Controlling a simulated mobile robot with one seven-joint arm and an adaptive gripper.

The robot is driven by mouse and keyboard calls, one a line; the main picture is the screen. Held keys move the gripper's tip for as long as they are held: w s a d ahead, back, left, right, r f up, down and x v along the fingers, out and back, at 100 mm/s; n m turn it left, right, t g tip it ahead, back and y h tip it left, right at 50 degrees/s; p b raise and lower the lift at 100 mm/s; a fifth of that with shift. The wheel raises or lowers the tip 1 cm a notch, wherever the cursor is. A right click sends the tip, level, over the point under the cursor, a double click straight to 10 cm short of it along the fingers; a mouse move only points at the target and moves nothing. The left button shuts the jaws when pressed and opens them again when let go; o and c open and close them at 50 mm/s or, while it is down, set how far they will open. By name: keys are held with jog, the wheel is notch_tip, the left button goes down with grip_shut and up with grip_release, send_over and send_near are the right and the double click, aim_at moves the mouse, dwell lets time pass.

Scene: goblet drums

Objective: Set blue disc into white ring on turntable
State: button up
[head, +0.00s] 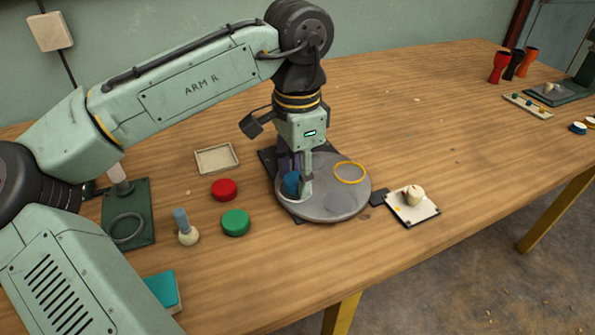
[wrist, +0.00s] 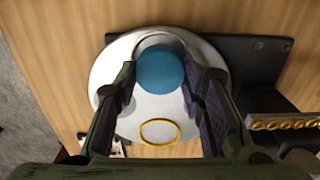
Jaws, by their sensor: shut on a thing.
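My gripper (head: 299,182) points down over the left part of the grey turntable (head: 325,208) and is shut on the blue disc (head: 291,184). In the wrist view the disc (wrist: 160,68) sits between the two fingers (wrist: 160,90). The white ring (wrist: 158,37) shows as a pale arc beyond the disc on the turntable (wrist: 104,75); the disc and fingers hide the rest. The disc overlaps the ring's area, but I cannot tell whether it touches the turntable. A yellow ring (head: 349,172) lies on the turntable's right part and also shows in the wrist view (wrist: 159,131).
A red disc (head: 224,189) and a green disc (head: 236,222) lie left of the turntable. An empty shallow tray (head: 217,158) is behind them. A white board with a knob (head: 414,202) stands at the right. Goblet drums (head: 499,66) stand far right.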

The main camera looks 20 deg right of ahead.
aim_at(297, 178)
jog(key=shift+s+f, duration=0.1)
jog(key=shift+f, duration=0.5)
jog(key=o, duration=0.9)
jog(key=shift+f, duration=0.15)
jog(key=shift+c, duration=0.2)
jog(key=shift+r, duration=0.2)
notch_tip(297, 178, up, 13)
jog(key=p, duration=0.1)
jog(key=shift+r, duration=0.1)
